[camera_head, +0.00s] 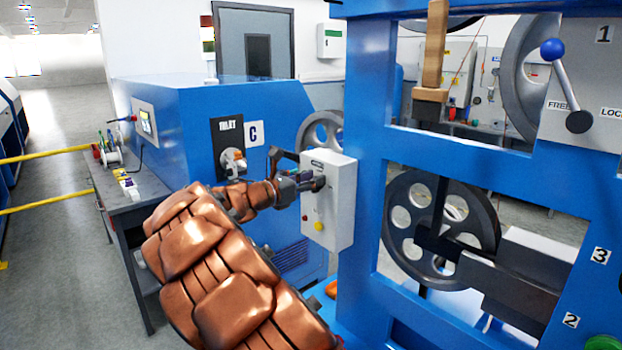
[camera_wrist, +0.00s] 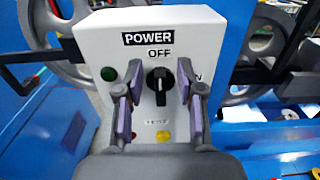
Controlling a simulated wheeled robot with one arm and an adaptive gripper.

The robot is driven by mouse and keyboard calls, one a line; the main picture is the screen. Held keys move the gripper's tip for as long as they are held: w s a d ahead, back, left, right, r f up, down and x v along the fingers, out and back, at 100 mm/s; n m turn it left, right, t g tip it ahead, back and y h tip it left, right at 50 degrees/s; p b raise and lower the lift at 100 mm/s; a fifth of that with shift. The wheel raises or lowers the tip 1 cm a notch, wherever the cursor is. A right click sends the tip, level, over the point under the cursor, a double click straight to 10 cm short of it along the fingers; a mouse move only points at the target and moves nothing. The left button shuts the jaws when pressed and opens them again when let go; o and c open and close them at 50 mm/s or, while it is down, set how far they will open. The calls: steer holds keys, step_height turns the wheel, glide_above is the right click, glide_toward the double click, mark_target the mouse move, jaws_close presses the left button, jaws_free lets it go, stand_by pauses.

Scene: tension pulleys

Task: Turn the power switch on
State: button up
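The power switch is a black rotary knob (camera_wrist: 160,84) on a white control box (camera_wrist: 195,35) labelled POWER. The OFF label is above the knob, and the ON label at its right is partly hidden by a finger. The knob's grip stands about vertical, in line with OFF. My gripper (camera_wrist: 158,112) is open, with one finger on each side of the knob. I cannot tell whether either finger touches it. In the head view my gripper (camera_head: 306,184) is at the front of the white box (camera_head: 341,208) and hides the knob.
A green lamp (camera_wrist: 108,74) sits left of the knob; a yellow button (camera_wrist: 163,136) is below it. The box is beside a blue machine frame (camera_head: 368,130) with a spoked pulley (camera_head: 397,214). A blue cabinet (camera_head: 182,110) and a grey bench (camera_head: 150,190) stand to the left.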

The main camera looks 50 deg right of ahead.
jaws_close()
steer(key=shift+s+m+b, duration=0.1)
steer(key=shift+m+b, duration=0.2)
steer(key=shift+b, duration=0.1)
steer(key=shift+s+a+f+m+b, duration=0.1)
steer(key=shift+s+f+m+b, duration=0.2)
steer(key=shift+m+b, duration=2.85)
steer(key=shift+s+d+f+m+b, duration=0.1)
steer(key=shift+s+f+m+b, duration=0.25)
steer(key=shift+m+b, duration=2.75)
steer(key=shift+s+a+f+m+b, duration=0.1)
steer(key=shift+s+f+m+b, duration=0.2)
steer(key=shift+m+b, duration=2.8)
steer(key=shift+r+n+b, duration=0.1)
steer(key=shift+n+b, duration=0.45)
steer(key=shift+b, duration=0.2)
